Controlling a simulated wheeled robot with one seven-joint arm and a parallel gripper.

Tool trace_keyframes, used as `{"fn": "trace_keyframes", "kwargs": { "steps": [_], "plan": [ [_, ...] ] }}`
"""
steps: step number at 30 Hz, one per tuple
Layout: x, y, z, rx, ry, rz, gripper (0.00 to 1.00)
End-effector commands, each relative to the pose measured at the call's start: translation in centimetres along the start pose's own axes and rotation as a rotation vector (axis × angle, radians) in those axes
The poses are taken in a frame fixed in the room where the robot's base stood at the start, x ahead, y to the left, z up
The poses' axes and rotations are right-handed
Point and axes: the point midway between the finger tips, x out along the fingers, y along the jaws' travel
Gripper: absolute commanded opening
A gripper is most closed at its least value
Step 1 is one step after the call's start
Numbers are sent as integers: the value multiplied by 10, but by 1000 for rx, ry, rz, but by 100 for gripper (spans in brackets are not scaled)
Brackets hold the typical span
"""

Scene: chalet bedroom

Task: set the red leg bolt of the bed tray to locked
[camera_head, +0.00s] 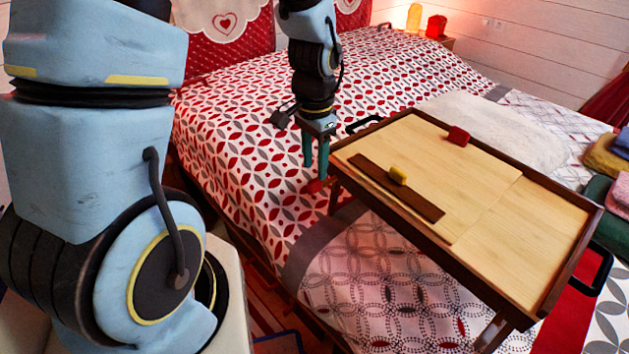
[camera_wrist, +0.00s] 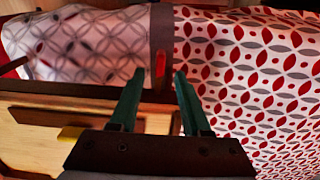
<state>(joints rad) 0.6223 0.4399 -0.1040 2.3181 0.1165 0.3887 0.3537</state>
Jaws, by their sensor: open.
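The bed tray (camera_head: 485,195) stands on the bed, with a light wood top, a dark frame and dark legs. The red leg bolt (camera_head: 315,186) shows low beside the tray's near-left leg. In the wrist view the red bolt (camera_wrist: 160,64) appears upright between my fingertips and just past them, at the dark tray edge. My gripper (camera_head: 315,170) points down at the tray's left end, just above the bolt. In the wrist view my gripper (camera_wrist: 159,77) is open, with its green fingers either side of the bolt. I cannot tell whether they touch it.
A red block (camera_head: 458,136) and a yellow block (camera_head: 398,176) sit on the tray top. A black handle (camera_head: 365,123) sticks out at the tray's left end, close to my gripper. The patterned bedspread (camera_head: 235,150) lies beneath. Folded cloths (camera_head: 606,158) lie at the right.

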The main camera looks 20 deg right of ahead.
Motion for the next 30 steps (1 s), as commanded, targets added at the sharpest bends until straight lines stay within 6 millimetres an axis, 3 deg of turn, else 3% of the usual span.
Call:
{"fn": "trace_keyframes", "kwargs": {
  "steps": [3,9,22,30],
  "plan": [
    [22,1,1,0,-4,2,48],
    [46,0,0,-2,-3,1,48],
    [55,0,0,-2,1,0,48],
    [55,0,0,-3,1,0,19]
  ]
}}
